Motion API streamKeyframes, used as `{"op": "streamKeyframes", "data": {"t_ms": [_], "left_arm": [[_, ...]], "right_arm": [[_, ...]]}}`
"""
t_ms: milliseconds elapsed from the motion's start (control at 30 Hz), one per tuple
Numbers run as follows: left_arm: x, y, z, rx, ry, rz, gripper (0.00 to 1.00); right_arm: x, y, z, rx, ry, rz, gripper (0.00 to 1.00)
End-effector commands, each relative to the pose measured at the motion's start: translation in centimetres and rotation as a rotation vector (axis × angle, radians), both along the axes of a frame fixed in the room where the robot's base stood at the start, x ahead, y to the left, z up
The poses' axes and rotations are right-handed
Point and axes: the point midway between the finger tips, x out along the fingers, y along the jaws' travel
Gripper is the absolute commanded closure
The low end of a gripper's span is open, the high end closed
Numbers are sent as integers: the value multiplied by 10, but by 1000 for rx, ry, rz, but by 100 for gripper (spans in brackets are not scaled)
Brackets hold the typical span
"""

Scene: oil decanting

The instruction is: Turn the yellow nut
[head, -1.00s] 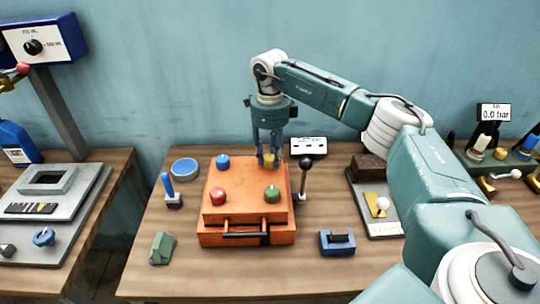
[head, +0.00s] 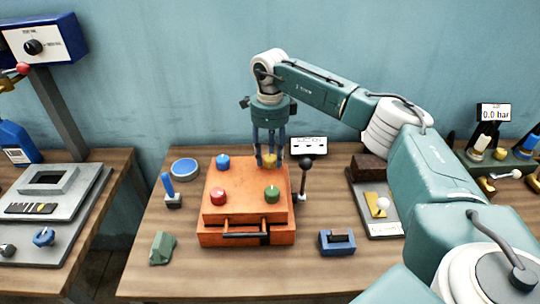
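The yellow nut (head: 269,160) sits at the back right corner of the orange box (head: 245,213) on the wooden table. My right gripper (head: 269,162) points straight down over the nut, with its fingers on either side of it. The fingers partly hide the nut, and I cannot tell whether they press on it. A blue nut (head: 223,162), a red nut (head: 218,195) and a green nut (head: 272,194) sit at the other corners of the box top. My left gripper is not in view.
A black-knobbed lever (head: 304,178) stands close to the right of the box. A blue-handled lever (head: 170,190) and a round blue dish (head: 184,169) are to its left. A blue block (head: 337,241) and a green block (head: 162,247) lie near the front. The front middle of the table is clear.

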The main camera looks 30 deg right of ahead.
Motion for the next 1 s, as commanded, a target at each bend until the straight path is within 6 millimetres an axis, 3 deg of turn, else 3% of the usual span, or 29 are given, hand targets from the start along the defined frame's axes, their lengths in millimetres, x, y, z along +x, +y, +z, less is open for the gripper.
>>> {"op": "streamKeyframes", "data": {"t_ms": [300,433,800,1000], "left_arm": [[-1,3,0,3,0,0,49],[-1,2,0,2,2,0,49],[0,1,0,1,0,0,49],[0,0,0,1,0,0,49]], "right_arm": [[-1,0,-1,1,4,-1,49],[0,0,9,1,1,-1,49],[1,1,83,1,-2,-1,49],[0,0,111,1,1,-1,49]]}}
